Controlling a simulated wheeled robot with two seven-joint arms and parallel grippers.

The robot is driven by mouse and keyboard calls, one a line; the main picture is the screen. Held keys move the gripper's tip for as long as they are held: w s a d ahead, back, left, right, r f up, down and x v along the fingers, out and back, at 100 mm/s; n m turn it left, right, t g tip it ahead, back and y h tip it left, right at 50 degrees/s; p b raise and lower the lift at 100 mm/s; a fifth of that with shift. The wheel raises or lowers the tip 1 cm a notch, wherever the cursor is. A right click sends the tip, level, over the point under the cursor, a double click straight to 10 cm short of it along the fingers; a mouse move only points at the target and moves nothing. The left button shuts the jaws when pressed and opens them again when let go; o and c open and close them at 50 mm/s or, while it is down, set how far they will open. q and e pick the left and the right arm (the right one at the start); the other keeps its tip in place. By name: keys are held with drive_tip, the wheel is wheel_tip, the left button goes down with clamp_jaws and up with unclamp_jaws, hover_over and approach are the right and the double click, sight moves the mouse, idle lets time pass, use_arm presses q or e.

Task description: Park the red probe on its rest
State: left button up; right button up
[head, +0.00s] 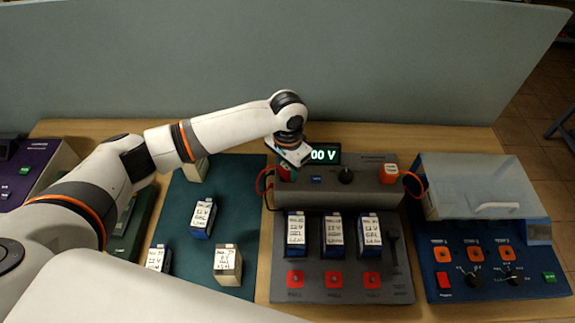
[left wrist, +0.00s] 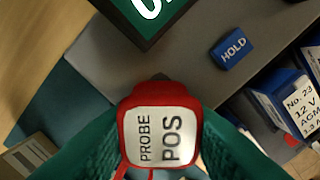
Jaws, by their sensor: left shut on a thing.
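The red probe (left wrist: 161,135), with a white label reading "PROBE POS", sits between the green fingers of my left gripper (left wrist: 160,118) in the left wrist view. My left gripper (head: 287,169) is shut on it at the left end of the grey meter console (head: 345,194). In the head view my wrist hides most of the probe. Its lower end and its rest are hidden, so I cannot tell whether it is seated. A second probe, orange-red with a pale top (head: 390,173), stands at the console's right end. My right gripper is not in view.
A lit display (head: 323,154) and a blue HOLD button (left wrist: 233,47) are close to my gripper. Three batteries stand in the console's front bays. Several more stand on the green mat (head: 181,213). A clear-lidded blue unit (head: 446,258) is at right.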

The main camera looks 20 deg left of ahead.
use_arm(q)
drive_tip(key=shift+f, duration=0.55)
drive_tip(key=o, duration=0.8)
drive_tip(key=shift+r, duration=0.1)
wheel_tip(320, 180, up, 6)
drive_tip(key=p, duration=0.6)
drive_tip(key=shift+p, duration=0.3)
drive_tip(key=shift+r+p, duration=0.55)
drive_tip(key=shift+r, duration=1.9)
